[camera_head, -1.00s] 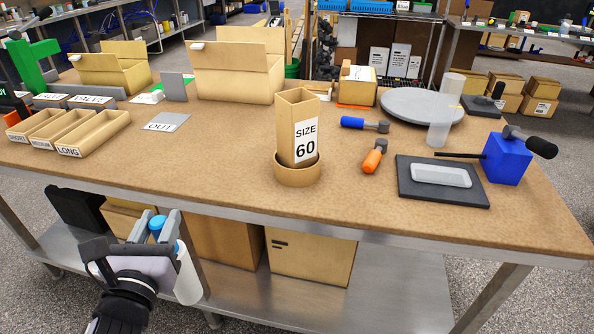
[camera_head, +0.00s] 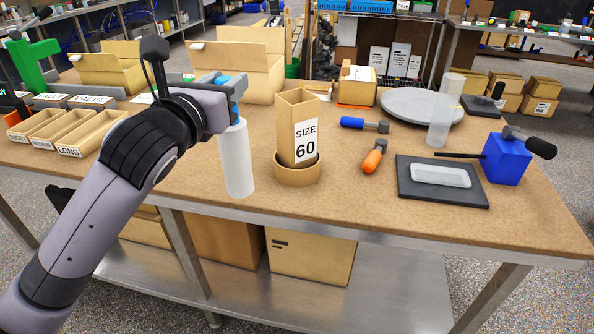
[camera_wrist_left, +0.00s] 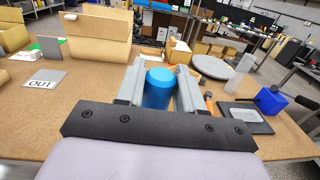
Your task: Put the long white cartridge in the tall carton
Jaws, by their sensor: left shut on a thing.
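The long white cartridge (camera_head: 237,160) hangs upright from my left gripper (camera_head: 236,88), to the left of the tall carton. My left gripper is shut on its blue top end, and the blue cap (camera_wrist_left: 159,88) shows between the two fingers in the left wrist view. The tall carton (camera_head: 297,126), marked SIZE 60, stands upright in a round cardboard ring (camera_head: 298,175) on the table. Its top is open. The carton is not seen clearly in the left wrist view, where the gripper blocks the middle. My right gripper is not in view.
Right of the carton lie a blue-handled tool (camera_head: 358,122) and an orange-handled tool (camera_head: 375,155). A dark pad (camera_head: 410,190) with a clear tray, a blue box with a lever (camera_head: 505,158) and a clear cylinder (camera_head: 444,110) stand further right. Open bins (camera_head: 90,135) are at left.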

